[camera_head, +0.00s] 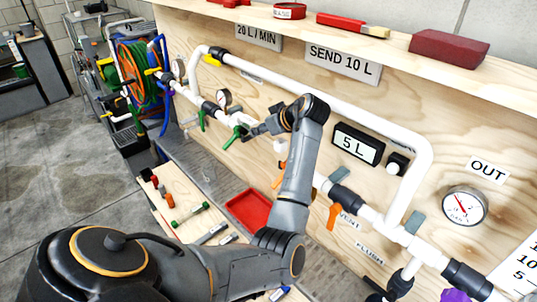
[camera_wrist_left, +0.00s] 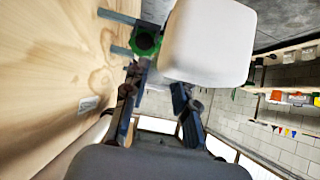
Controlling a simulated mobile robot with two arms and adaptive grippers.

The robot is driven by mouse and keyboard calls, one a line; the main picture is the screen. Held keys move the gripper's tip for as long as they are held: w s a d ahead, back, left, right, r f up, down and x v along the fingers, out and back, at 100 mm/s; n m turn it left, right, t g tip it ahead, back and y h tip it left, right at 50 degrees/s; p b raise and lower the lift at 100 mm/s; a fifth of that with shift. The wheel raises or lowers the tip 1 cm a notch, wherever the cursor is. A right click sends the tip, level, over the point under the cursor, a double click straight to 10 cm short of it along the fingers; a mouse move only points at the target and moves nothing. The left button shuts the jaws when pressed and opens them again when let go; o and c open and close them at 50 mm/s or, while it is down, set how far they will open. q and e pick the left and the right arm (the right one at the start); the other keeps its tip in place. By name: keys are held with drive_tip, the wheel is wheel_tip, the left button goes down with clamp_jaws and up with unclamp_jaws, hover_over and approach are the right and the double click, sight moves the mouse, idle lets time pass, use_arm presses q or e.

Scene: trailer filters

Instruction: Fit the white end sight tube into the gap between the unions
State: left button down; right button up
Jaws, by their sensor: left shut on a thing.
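My left gripper (camera_head: 252,131) reaches in front of the plywood panel, close to a green valve handle (camera_head: 235,137) on the white pipe run. It is shut on the white end sight tube, whose white block-shaped end (camera_head: 281,146) shows just below the gripper. In the left wrist view this white end (camera_wrist_left: 206,42) looms large and covers part of one finger of my left gripper (camera_wrist_left: 160,85); the rest of the tube is hidden. A black union (camera_head: 210,108) lies left of the gripper and another (camera_head: 345,196) lies right of my arm. My right gripper is out of view.
Orange handles (camera_head: 333,216) stick out below the pipe. A red tray (camera_head: 249,208) and loose tools lie on the bench below. A pressure gauge (camera_head: 464,206) is at the right. The shelf above holds a red box (camera_head: 448,48).

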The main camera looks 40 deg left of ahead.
sight(282, 139)
use_arm(q)
wheel_tip(282, 139, down, 7)
drive_tip(key=w+b, duration=0.3)
drive_tip(key=b, duration=0.2)
drive_tip(key=c, duration=1.1)
unclamp_jaws()
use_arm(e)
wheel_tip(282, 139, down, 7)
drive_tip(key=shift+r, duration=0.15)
use_arm(q)
drive_tip(key=shift+o, duration=0.2)
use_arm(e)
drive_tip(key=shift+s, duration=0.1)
use_arm(q)
drive_tip(key=b+v, duration=0.2)
drive_tip(key=v, duration=0.5)
drive_tip(key=shift+r, duration=0.1)
drive_tip(key=shift+d+r, duration=0.15)
drive_tip(key=shift+r, duration=0.05)
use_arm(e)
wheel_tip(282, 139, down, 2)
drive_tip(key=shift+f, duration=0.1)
